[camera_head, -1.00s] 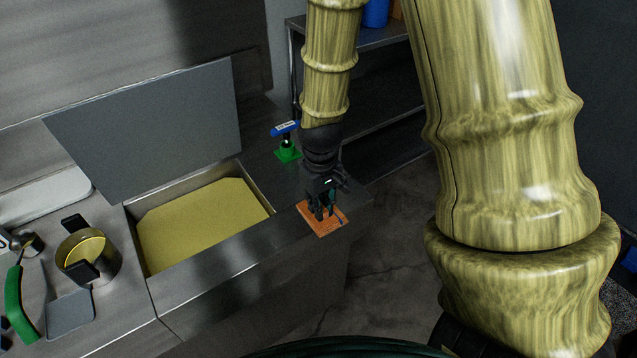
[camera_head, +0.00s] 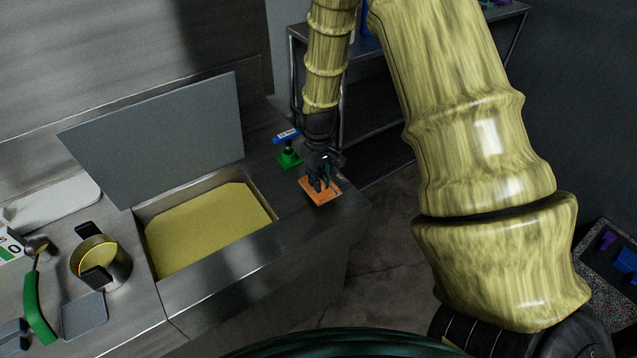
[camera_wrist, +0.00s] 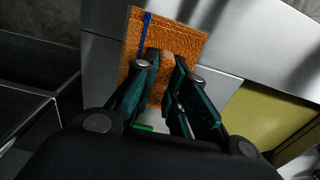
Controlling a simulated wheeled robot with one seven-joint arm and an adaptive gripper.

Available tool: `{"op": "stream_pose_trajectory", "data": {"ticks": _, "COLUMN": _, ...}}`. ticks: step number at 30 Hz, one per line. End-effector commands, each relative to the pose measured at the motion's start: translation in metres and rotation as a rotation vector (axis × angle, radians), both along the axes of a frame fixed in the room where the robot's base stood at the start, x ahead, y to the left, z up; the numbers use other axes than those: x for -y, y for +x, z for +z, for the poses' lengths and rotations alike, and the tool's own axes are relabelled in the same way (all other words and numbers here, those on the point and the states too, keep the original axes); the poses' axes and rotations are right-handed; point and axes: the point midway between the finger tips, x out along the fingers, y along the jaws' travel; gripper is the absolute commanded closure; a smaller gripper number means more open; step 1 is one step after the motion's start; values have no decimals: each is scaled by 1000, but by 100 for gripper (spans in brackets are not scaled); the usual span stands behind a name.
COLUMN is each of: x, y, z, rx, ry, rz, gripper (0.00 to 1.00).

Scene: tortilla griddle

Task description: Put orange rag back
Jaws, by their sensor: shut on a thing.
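The orange rag (camera_head: 325,198) is at the right end of the steel counter, right of the sunken bin. It is flat and square, with a dark blue stripe near one edge. In the wrist view the rag (camera_wrist: 188,38) spreads out beyond my fingertips. My gripper (camera_head: 318,187) points down at the rag's middle. In the wrist view my gripper (camera_wrist: 163,62) has its fingers closed on a small pinched fold of the rag. I cannot tell whether the rag touches the counter or hangs just above it.
A green-based tool with a blue label (camera_head: 289,158) stands behind the rag. The bin (camera_head: 178,283) with yellow contents has a raised grey lid (camera_head: 160,140). A pot (camera_head: 120,265) and a green-handled tool (camera_head: 38,310) are at left. A metal shelf (camera_head: 400,38) stands behind.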

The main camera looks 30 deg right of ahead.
Motion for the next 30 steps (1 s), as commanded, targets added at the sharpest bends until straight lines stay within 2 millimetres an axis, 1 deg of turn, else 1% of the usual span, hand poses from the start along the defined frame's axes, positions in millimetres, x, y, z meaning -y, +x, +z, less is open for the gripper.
{"op": "stream_pose_trajectory", "data": {"ticks": 6, "x": 0, "y": 0, "z": -17, "rx": -1, "ry": 0, "rz": -1, "gripper": 100}}
{"op": "stream_pose_trajectory", "data": {"ticks": 9, "x": 0, "y": 0, "z": -22, "rx": 0, "ry": 0, "rz": -1, "gripper": 100}}
{"op": "stream_pose_trajectory", "data": {"ticks": 23, "x": 0, "y": 0, "z": -29, "rx": 1, "ry": 0, "rz": -1, "gripper": 100}}
{"op": "stream_pose_trajectory", "data": {"ticks": 24, "x": 0, "y": 0, "z": -27, "rx": 1, "ry": 0, "rz": -1, "gripper": 79}}
{"op": "stream_pose_trajectory", "data": {"ticks": 26, "x": 0, "y": 0, "z": -28, "rx": 1, "ry": 0, "rz": -1, "gripper": 68}}
{"op": "stream_pose_trajectory", "data": {"ticks": 27, "x": 0, "y": 0, "z": -28, "rx": 1, "ry": 0, "rz": -1, "gripper": 65}}
{"op": "stream_pose_trajectory", "data": {"ticks": 30, "x": 0, "y": 0, "z": -28, "rx": 1, "ry": 0, "rz": -1, "gripper": 65}}
